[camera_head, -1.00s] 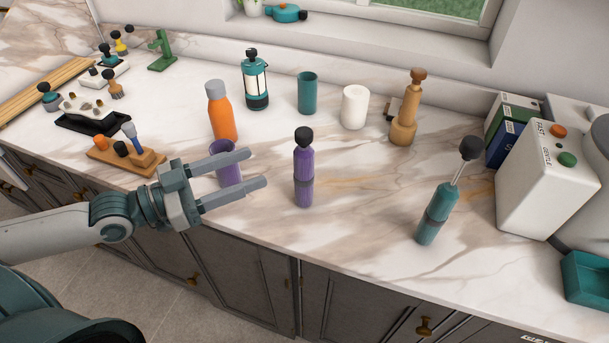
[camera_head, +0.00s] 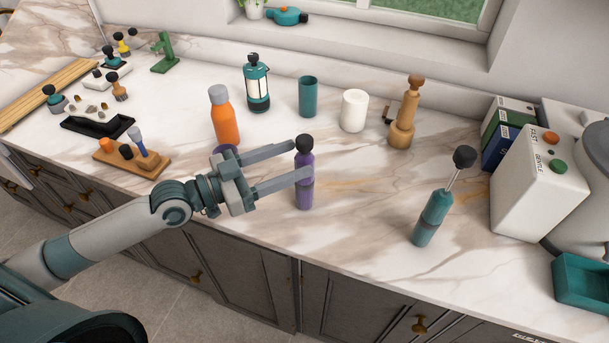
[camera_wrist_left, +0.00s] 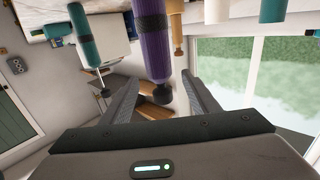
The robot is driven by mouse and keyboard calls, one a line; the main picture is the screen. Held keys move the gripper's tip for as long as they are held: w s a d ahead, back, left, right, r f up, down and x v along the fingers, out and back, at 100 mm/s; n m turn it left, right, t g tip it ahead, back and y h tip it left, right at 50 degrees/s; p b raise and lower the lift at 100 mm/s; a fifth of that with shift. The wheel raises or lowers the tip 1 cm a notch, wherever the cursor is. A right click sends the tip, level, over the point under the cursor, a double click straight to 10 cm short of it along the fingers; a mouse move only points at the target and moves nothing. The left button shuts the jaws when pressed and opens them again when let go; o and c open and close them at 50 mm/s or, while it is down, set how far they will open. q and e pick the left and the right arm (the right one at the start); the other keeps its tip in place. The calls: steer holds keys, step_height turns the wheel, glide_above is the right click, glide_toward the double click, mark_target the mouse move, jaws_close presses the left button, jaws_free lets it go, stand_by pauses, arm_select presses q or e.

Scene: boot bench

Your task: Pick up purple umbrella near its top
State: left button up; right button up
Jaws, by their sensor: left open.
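The purple umbrella (camera_head: 304,190) stands upright on the marble counter, folded, with a black knob on top. In the left wrist view, which is upside down, the umbrella (camera_wrist_left: 153,35) hangs in line with the gap between my fingers. My left gripper (camera_head: 301,159) is open and comes from the left at the height of the umbrella's upper part. One finger passes on the far side and the other on the near side, close to the umbrella's upper body. It also shows in the left wrist view (camera_wrist_left: 160,83). I cannot tell whether a finger touches it. My right gripper is out of view.
A teal umbrella-like item (camera_head: 430,218) stands to the right. A teal cup (camera_head: 308,96), white cylinder (camera_head: 353,110) and wooden grinder (camera_head: 403,125) stand behind.

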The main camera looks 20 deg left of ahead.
arm_select(q)
steer(key=shift+p+x, duration=0.3)
steer(key=shift+x, duration=0.6)
steer(key=shift+w+d, duration=0.2)
steer(key=shift+w+d+p, duration=0.45)
steer(key=shift+w+p, duration=0.05)
steer(key=shift+p, duration=0.15)
steer(key=p+x, duration=0.1)
steer(key=x, duration=0.1)
steer(key=f+x, duration=0.1)
steer(key=shift+w+d+r+p, duration=0.1)
steer(key=shift+w+d+p, duration=0.15)
steer(key=shift+d+p, duration=0.15)
jaws_close()
